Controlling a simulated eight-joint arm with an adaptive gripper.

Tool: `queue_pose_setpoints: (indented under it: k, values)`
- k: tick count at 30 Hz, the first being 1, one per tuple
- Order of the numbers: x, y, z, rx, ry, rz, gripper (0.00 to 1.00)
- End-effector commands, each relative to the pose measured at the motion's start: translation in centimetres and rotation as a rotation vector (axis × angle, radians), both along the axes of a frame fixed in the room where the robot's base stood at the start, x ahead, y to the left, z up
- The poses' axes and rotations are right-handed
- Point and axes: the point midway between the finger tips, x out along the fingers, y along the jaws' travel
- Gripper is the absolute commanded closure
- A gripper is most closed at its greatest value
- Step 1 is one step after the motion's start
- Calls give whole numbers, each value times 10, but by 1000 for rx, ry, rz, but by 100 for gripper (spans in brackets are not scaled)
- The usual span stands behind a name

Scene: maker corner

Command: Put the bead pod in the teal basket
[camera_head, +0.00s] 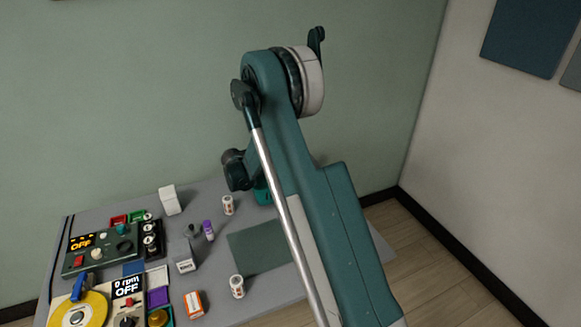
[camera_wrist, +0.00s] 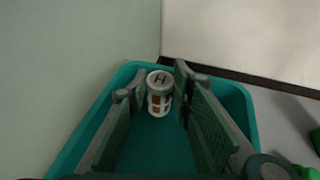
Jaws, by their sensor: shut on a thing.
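The bead pod (camera_wrist: 160,100) is a small white canister with orange-brown windows and a dark mark on its pale lid. My gripper (camera_wrist: 158,88) is shut on it, with the pod between the two fingertips in the wrist view. The teal basket (camera_wrist: 247,105) surrounds the pod and fingers in that view. I cannot tell whether the pod touches the basket floor. In the head view only a small teal part of the basket (camera_head: 262,194) shows; my arm hides the rest, and the held pod is not visible there.
Two similar white canisters (camera_head: 228,205) (camera_head: 237,286) stand on the grey table. A white box (camera_head: 169,199), a purple bottle (camera_head: 209,230), an orange-and-white box (camera_head: 194,304) and control panels (camera_head: 90,248) crowd its left side. A grey-green mat (camera_head: 262,249) lies bare mid-table.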

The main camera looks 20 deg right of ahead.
Motion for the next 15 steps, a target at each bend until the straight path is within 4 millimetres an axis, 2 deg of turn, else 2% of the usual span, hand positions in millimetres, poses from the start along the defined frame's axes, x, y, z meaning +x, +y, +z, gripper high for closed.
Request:
queue_pose_setpoints:
  k: [9, 15]
  values:
    - [0, 0, -35, 0, 0, 0, 89]
    - [0, 0, -42, 0, 0, 0, 89]
